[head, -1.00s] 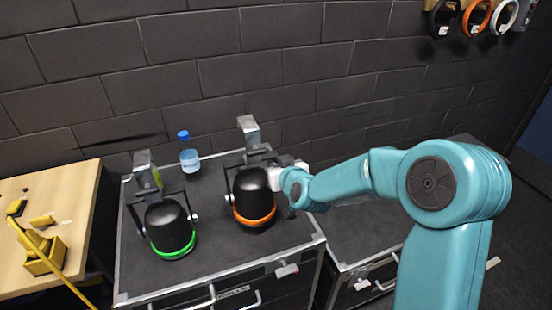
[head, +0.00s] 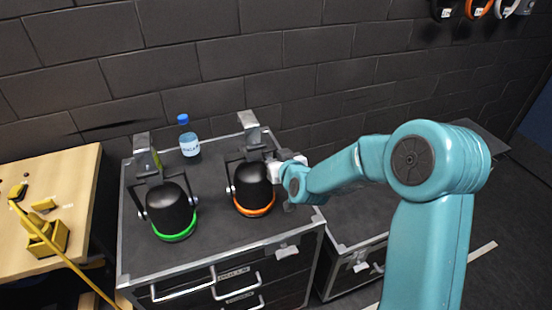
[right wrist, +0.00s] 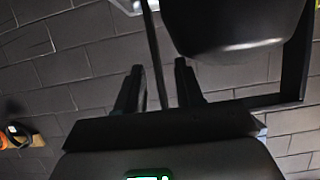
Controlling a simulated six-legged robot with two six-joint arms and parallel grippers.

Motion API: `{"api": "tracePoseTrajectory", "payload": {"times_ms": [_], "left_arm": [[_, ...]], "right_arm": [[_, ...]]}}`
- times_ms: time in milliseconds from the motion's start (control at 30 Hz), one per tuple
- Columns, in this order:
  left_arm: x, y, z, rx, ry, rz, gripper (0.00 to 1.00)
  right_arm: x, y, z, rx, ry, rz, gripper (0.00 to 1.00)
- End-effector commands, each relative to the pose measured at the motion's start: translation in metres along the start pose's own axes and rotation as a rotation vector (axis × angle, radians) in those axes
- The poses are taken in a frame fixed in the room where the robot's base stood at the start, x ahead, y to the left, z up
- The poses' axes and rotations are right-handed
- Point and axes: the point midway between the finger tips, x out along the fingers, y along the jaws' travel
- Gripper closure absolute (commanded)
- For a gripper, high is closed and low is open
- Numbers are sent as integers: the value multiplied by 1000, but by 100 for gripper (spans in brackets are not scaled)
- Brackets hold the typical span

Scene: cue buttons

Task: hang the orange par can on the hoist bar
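The orange par can (head: 253,187) is a black lamp with an orange ring at its lower rim, a dark yoke and a grey clamp (head: 249,125) on top. It stands on the black case (head: 215,236). My right gripper (head: 279,168) is at the right side of its yoke. In the right wrist view, the two dark fingers (right wrist: 158,88) are apart, with a thin dark yoke bar (right wrist: 154,50) between them and gaps on both sides. The black can body (right wrist: 235,25) is at the top there. I see no hoist bar. My left gripper is out of view.
A similar par can with a green ring (head: 172,212) stands left on the case. A blue-capped bottle (head: 189,141) is behind them, near the brick wall. A wooden table (head: 75,188) with yellow items is at the left. Coloured rings (head: 478,8) hang on the wall at top right.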

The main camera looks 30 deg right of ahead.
Motion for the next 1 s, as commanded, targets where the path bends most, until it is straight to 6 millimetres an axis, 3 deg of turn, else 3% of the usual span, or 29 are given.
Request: {"api": "tracePoseTrajectory", "payload": {"times_ms": [167, 633, 800, 1000], "left_arm": [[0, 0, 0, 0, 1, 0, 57], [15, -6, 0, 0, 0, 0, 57], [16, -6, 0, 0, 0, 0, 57], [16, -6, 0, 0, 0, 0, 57]], "right_arm": [[-8, 0, -1, 0, 1, 0, 63], [-104, 0, -3, -1, 4, 1, 63], [-119, 0, -2, 0, 1, 0, 63], [-121, 0, -2, -1, -1, 0, 63]]}}
